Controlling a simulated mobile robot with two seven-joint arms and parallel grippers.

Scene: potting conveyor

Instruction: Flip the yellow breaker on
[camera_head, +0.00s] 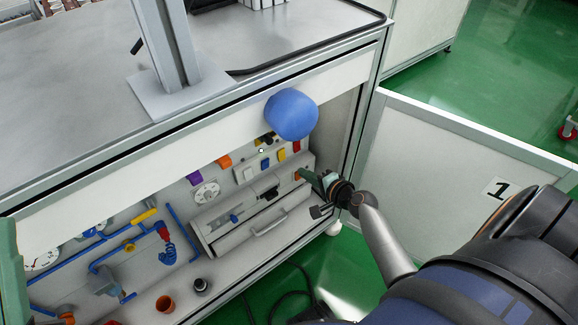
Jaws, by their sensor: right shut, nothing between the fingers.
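The yellow breaker (281,155) is a small upright yellow piece in a row on the white panel inside the open cabinet. A blue piece (265,163) is to its left and a red piece (296,146) to its right. Its lever position is too small to tell. My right gripper (302,173) is shut and empty, below and right of the yellow breaker and apart from it, close to the panel's lower right. A green-grey part of my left gripper (10,272) shows at the left edge; its fingers are hidden.
A blue rounded thing (291,114) sits at the cabinet's top rail, above the breakers. A drawer-like box with a handle (268,222) is below them. An open white door (450,142) stands right.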

